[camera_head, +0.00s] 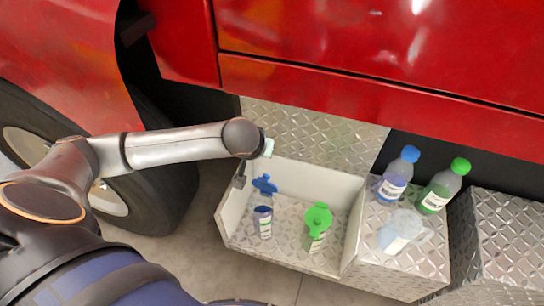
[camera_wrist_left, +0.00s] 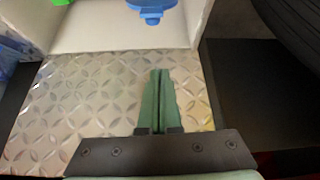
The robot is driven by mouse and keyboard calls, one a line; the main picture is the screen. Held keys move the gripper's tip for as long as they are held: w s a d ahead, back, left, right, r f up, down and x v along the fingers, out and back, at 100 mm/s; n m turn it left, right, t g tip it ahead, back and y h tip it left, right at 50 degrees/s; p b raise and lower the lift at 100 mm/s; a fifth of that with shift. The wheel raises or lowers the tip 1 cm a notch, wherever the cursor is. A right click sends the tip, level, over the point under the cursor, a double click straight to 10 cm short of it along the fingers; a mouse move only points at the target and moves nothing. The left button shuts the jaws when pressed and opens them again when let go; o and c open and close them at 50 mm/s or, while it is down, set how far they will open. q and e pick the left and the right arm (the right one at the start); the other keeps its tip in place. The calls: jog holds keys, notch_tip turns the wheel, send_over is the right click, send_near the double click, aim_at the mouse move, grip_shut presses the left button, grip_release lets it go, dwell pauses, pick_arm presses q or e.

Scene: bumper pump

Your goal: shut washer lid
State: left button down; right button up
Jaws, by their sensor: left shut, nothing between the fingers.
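In the head view, a blue lid (camera_head: 265,185) stands up behind a short blue-topped filler neck (camera_head: 263,222) with a label, and looks open. The lid also shows at the top of the left wrist view as a blue shape (camera_wrist_left: 150,8). My left gripper is mostly hidden behind its own wrist in the head view, above the back left of the open-topped box. Its green fingers (camera_wrist_left: 160,92) are shut and empty in the left wrist view, apart from the lid. My right gripper is out of view.
A green-capped filler (camera_head: 318,218) stands right of the blue one in the white-walled box (camera_head: 354,238). The red vehicle body (camera_head: 300,90) overhangs behind.

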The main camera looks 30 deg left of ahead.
aim_at(266, 181)
pick_arm(q)
jog(key=b+x, duration=0.1)
jog(key=x, duration=0.9)
jog(key=shift+s+d+f+p, duration=0.1)
jog(key=shift+s+d, duration=0.1)
jog(key=shift+s, duration=0.5)
jog(key=shift+s+d+f+p, duration=0.15)
jog(key=shift+s+d, duration=0.1)
jog(key=shift+s, duration=0.45)
jog(key=shift+s+d+f+p, duration=0.1)
jog(key=shift+s+d, duration=0.1)
jog(key=shift+s, duration=0.5)
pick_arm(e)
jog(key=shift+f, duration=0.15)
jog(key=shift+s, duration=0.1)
